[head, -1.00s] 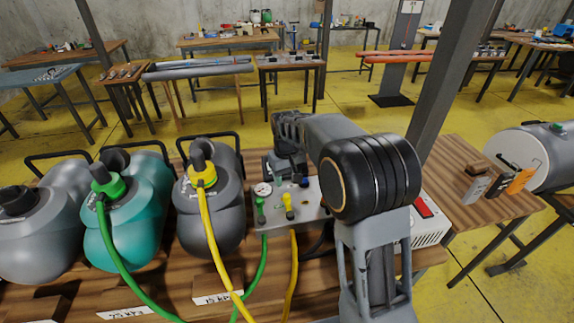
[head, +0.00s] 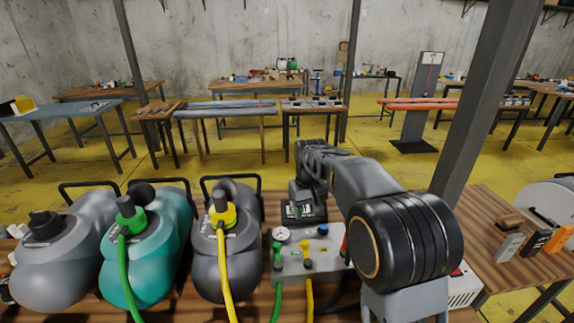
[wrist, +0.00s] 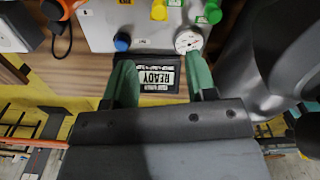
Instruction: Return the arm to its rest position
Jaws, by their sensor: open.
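My arm rises at the right of the head view and reaches back over the bench. My gripper (head: 297,200) points down behind the grey control box (head: 305,265). In the wrist view my gripper (wrist: 162,84) shows two green fingers set well apart, with nothing held between them. A small black display reading "READY" (wrist: 157,77) shows between the fingers. The display (head: 305,211) also shows behind the control box in the head view. Whether the fingers touch it is not clear.
Grey and teal inflated bodies (head: 145,245) with black handles stand left of the control box. Green and yellow hoses (head: 223,270) run from two of them. A dark post (head: 485,100) stands to the right. A side table (head: 500,275) holds small devices. Yellow floor lies open beyond.

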